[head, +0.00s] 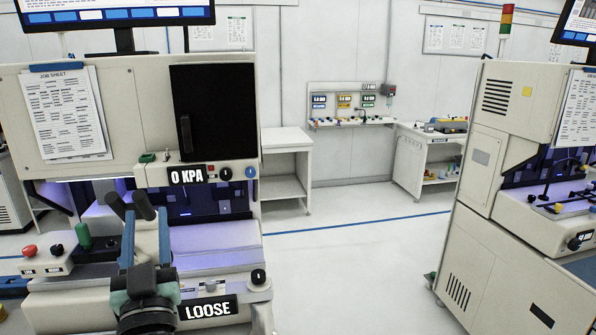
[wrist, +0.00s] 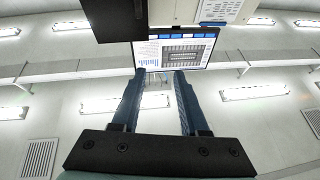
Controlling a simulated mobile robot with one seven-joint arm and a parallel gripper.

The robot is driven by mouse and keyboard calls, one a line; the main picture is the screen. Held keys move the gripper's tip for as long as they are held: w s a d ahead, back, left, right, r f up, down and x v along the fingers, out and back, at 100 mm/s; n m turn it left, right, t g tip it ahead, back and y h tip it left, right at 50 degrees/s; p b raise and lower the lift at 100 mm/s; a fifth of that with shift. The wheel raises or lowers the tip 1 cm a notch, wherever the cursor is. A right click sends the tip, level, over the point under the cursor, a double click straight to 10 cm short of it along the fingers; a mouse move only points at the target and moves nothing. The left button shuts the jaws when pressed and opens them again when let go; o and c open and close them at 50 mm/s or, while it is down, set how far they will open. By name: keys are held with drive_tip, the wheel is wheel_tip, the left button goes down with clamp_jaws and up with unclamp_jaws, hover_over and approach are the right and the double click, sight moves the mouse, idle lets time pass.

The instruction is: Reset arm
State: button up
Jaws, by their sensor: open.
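My gripper (head: 144,210) stands raised in front of the left bonder machine (head: 215,240) in the head view, at the lower left. Its two blue-grey fingers are apart with nothing between them. In the wrist view the fingers of my gripper (wrist: 159,75) reach up the picture, open and empty. Behind their tips are a lit monitor (wrist: 175,50) and the ceiling. My arm and gripper hide part of the machine's front.
The left machine has signs reading "0 KPA" (head: 188,175) and "LOOSE" (head: 208,308), and a red button (head: 29,250). Another bonder (head: 500,170) stands at the right. Clear floor (head: 350,270) lies between them. A bench (head: 287,140) and a wall shelf (head: 350,122) stand at the back.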

drive_tip(key=s+d+r+t+h+b, duration=0.1)
drive_tip(key=s+d+r+t+h, duration=0.2)
drive_tip(key=d+r, duration=1.15)
drive_tip(key=s+d+r+m+t+h, duration=0.3)
drive_tip(key=s+d+r+h, duration=0.3)
drive_tip(key=s+d+r, duration=0.3)
drive_tip(key=s+d+m, duration=0.1)
drive_tip(key=s+d, duration=0.2)
drive_tip(key=s, duration=0.1)
drive_tip(key=shift+d+r+h+b, duration=0.15)
drive_tip(key=shift+r+h+b, duration=0.1)
drive_tip(key=shift+h+b, duration=0.15)
drive_tip(key=shift+f, duration=0.1)
